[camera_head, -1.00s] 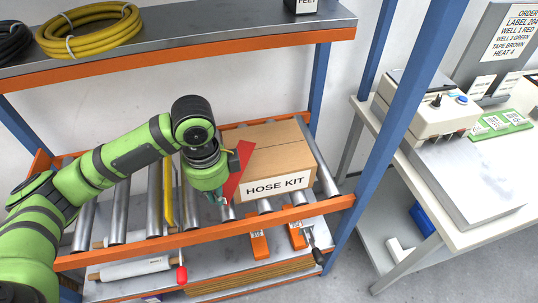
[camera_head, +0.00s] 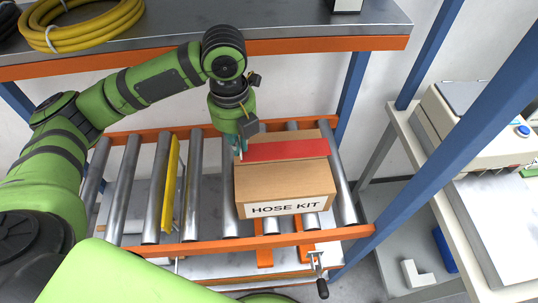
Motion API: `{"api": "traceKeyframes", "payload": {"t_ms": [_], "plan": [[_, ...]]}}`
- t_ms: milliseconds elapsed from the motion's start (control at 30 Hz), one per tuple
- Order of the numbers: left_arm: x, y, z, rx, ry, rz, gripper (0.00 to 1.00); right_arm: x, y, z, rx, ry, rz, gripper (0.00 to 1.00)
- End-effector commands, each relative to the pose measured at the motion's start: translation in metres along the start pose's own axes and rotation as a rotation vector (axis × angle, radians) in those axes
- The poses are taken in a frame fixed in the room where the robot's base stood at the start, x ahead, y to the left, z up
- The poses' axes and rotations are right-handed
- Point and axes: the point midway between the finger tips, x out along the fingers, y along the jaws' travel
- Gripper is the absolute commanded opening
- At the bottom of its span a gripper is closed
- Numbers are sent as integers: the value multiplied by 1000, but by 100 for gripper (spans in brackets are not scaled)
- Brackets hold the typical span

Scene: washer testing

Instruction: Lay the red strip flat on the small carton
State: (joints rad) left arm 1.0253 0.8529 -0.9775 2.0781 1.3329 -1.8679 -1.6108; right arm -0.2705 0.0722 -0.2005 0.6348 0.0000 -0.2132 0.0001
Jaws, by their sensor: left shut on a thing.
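The small carton (camera_head: 285,183), brown and marked HOSE KIT, sits on the roller shelf. The red strip (camera_head: 287,150) extends rightward from my left gripper (camera_head: 240,152) across the far part of the carton's top. I cannot tell whether the strip touches the top along its whole length. My left gripper is shut on the strip's left end, at the carton's far left edge. My right gripper is not in view.
Metal rollers (camera_head: 159,190) with an orange front rail (camera_head: 200,247) lie around the carton, and a yellow bar (camera_head: 171,184) stands left of it. Blue posts (camera_head: 415,150) rise at the right. An upper shelf (camera_head: 290,25) holds a yellow hose coil (camera_head: 85,25).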

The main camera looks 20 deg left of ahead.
Motion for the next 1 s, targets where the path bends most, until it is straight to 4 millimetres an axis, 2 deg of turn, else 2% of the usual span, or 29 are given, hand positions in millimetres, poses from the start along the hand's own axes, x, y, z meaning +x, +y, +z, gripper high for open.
{"api": "traceKeyframes", "payload": {"t_ms": [100, 200, 267, 400, 600, 667, 967, 1000], "plan": [[23, 1, -1, -2, 5, 4, 0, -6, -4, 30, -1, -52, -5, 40], [38, 1, -1, -1, 3, 3, 0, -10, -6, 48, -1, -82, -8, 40], [43, 1, 0, -2, 2, 2, 0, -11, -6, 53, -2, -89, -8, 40], [54, 1, -1, -2, 2, 2, 0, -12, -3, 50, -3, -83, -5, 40], [81, 1, -1, -1, 2, 3, 0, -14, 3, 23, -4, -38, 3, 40], [83, 1, -1, -1, 0, 2, 0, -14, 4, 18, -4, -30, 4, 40], [86, 1, -1, -1, 0, 1, 0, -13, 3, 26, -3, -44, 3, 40], [86, 1, -1, -1, 0, 0, 16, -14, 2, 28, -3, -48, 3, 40]]}}
